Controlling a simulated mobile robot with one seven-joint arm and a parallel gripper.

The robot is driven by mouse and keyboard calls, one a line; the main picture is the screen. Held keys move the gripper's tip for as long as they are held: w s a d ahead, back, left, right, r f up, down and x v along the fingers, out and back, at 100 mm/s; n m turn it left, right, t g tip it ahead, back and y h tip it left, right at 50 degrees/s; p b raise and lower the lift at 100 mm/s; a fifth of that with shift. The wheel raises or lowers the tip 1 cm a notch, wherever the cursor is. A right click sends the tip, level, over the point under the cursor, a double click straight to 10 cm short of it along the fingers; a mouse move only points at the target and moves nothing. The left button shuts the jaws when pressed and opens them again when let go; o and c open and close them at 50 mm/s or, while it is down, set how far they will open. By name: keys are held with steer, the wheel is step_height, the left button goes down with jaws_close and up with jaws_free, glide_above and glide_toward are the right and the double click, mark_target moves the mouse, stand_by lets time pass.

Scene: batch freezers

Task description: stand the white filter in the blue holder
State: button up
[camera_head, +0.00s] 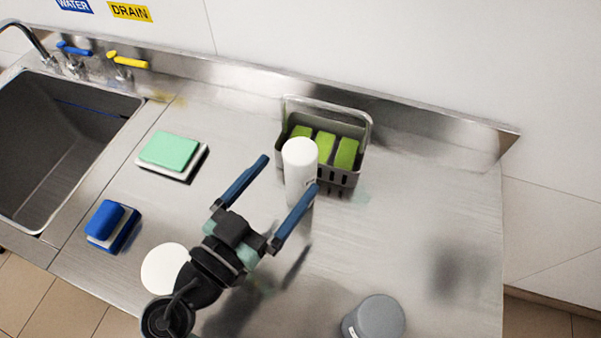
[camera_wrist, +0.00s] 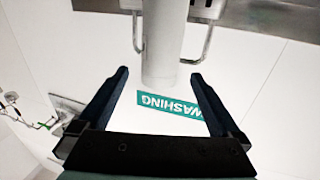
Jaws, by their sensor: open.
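The white filter looks to be the white cylinder (camera_head: 299,160), upright in front of the grey caddy. My gripper (camera_head: 290,173) is open, with one blue-tipped finger on each side of the cylinder in the head view. In the wrist view the cylinder (camera_wrist: 162,38) comes down from the top edge, and its end lies between the open fingertips (camera_wrist: 160,74); gaps show on both sides. The cylinder's foot is partly hidden by the right finger.
A grey wire-handled caddy (camera_head: 345,178) with green sponges stands right behind the cylinder. A green pad (camera_head: 168,150), a white disc (camera_head: 163,269) and a grey round container (camera_head: 380,317) rest on the steel counter. The sink (camera_head: 65,135) is at the left. The counter's right side is clear.

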mark_target(310, 149)
steer(key=p+x, duration=0.2)
steer(key=x, duration=0.6)
steer(key=shift+f+p, duration=0.1)
steer(key=shift+p, duration=0.2)
jaws_close()
